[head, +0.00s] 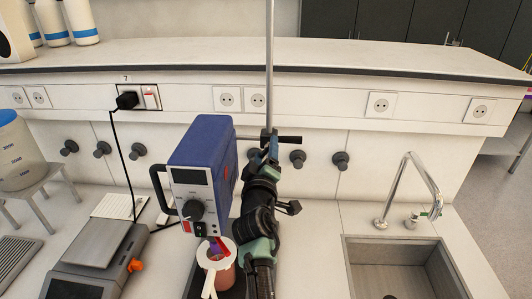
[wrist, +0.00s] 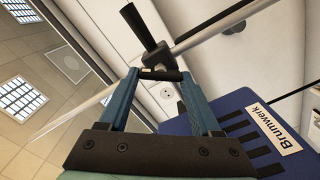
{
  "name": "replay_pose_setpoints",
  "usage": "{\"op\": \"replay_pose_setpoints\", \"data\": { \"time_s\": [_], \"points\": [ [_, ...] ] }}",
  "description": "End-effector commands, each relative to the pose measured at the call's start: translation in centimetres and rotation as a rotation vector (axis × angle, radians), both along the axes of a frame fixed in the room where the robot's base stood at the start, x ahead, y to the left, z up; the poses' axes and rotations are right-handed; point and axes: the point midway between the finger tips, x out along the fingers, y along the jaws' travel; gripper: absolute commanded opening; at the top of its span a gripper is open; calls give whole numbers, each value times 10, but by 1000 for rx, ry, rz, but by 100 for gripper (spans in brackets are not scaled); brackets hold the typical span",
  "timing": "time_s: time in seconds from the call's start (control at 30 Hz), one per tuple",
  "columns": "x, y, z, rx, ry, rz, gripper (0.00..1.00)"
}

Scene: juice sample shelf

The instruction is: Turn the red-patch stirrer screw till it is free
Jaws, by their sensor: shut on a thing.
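The stirrer (head: 203,150) is a blue box with a dial on its front and a red patch (head: 227,178) on its right side. It stands beside the upright metal rod (head: 269,70). A dark clamp (wrist: 158,57) sits on the rod, with a black handle (wrist: 138,27) sticking out. My gripper (head: 268,146) reaches up to the clamp from the front. In the wrist view its two blue fingers (wrist: 160,75) are closed on a short black piece at the clamp, which looks like the stirrer screw (wrist: 160,75). The screw's thread is hidden. In the wrist view the stirrer (wrist: 245,130) is at lower right.
A pinkish vessel with a white ring lid (head: 217,252) stands below the stirrer. A balance (head: 95,260) is at left, and a sink (head: 400,265) with a tap (head: 410,185) is at right. A raised shelf (head: 330,60) runs behind.

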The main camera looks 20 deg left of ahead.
Motion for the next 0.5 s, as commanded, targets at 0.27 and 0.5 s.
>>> {"op": "replay_pose_setpoints", "data": {
  "time_s": [0.27, 0.5],
  "points": [
    [0, 0, -1, -251, -72, -1, 9],
    [0, 1, -1, -436, -124, 0, 9]
  ]
}}
